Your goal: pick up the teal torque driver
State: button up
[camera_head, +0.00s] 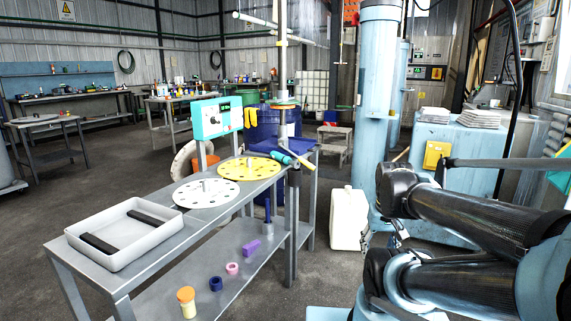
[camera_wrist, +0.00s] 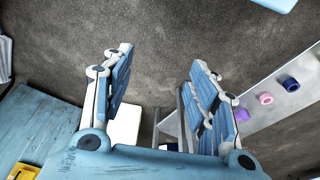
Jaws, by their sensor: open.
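A teal tool that looks like the torque driver (camera_head: 280,157) lies at the right end of the steel table, beside the upright column and the yellow perforated disc. A thin yellow bar passes close by it, and I cannot tell whether they touch. The driver is not visible in the wrist view. My gripper (camera_wrist: 160,57) is open and empty in the wrist view, its fingers apart above the dark floor. In the head view my arm is at the right, well apart from the tool.
The steel table (camera_head: 153,260) holds a grey tray (camera_head: 110,257), a white disc (camera_head: 205,201) and a yellow disc (camera_head: 262,172). Its lower shelf holds small parts, including a purple block (camera_head: 251,247). A white jug (camera_head: 348,218) and a blue column (camera_head: 378,110) stand between table and arm.

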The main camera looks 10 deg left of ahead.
aim_at(284, 159)
jog(key=z, duration=0.05)
jog(key=k, duration=0.5)
jog(key=u, duration=0.6)
jog(key=i, duration=1.55)
jog(key=z, duration=0.55)
